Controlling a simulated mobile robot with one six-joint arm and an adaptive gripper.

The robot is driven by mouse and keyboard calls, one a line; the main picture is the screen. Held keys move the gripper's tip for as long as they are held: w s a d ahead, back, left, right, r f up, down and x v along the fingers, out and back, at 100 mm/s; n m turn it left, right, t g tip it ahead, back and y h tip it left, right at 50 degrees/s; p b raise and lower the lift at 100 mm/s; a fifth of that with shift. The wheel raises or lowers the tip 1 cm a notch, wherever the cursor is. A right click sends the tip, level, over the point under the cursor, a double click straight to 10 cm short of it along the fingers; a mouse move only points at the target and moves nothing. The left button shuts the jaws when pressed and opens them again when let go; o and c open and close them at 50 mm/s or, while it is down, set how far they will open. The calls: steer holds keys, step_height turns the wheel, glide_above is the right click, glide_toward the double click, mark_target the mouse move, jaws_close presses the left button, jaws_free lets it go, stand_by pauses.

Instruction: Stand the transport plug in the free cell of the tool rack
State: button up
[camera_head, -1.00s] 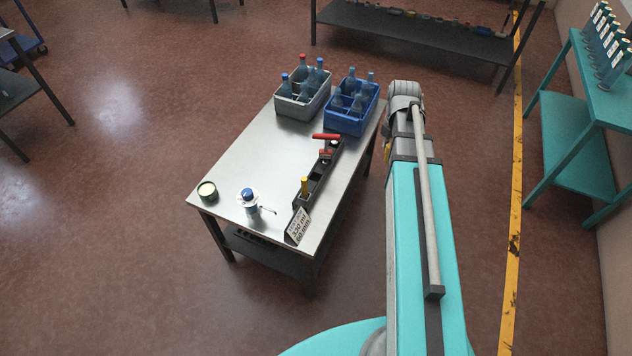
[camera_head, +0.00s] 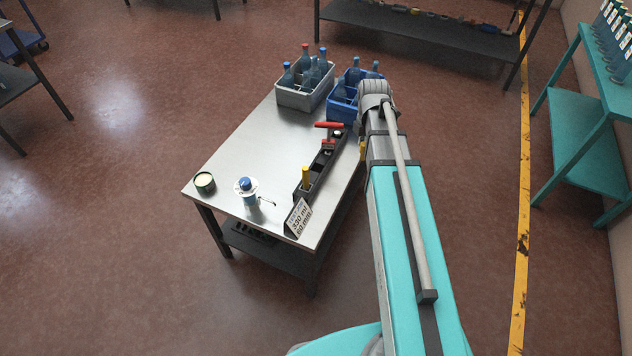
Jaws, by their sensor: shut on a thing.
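The long black tool rack (camera_head: 318,170) stands along the right side of the metal table (camera_head: 236,160). A yellow upright piece (camera_head: 306,177) stands in its near part and a red T-handled tool (camera_head: 328,126) in its far part. Between them a dark cell looks empty, though I cannot see fully into it. My arm comes in from the lower right and bends beyond the table's right edge. My gripper is hidden behind the arm. A small yellow patch (camera_head: 362,150) shows at the arm's left edge; I cannot tell what it is. I cannot identify the transport plug.
A grey crate (camera_head: 290,98) and a blue crate (camera_head: 336,112) hold bottles at the table's far end. A tin (camera_head: 204,183), a blue-capped device (camera_head: 247,188) and a printed sign (camera_head: 299,218) stand near the front. The table's middle left is clear.

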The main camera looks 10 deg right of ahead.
steer(key=w+a+f+m+b, duration=0.1)
steer(key=w+a+f+b, duration=0.3)
steer(key=a+f+b, duration=0.7)
steer(key=shift+a+f+m, duration=0.3)
steer(key=shift+a+f, duration=0.45)
steer(key=shift+a, duration=0.6)
steer(key=b, duration=0.9)
glide_above(318, 163)
steer(key=s, duration=0.3)
step_height(318, 163, down, 9)
steer(key=shift+a, duration=0.35)
steer(key=shift+w+d+f+b, duration=0.1)
steer(key=shift+w+f+b, duration=0.45)
steer(key=shift+f+b, duration=0.25)
steer(key=shift+s+f+b, duration=0.1)
steer(key=shift+f+b, duration=1.15)
steer(key=shift+b, duration=0.15)
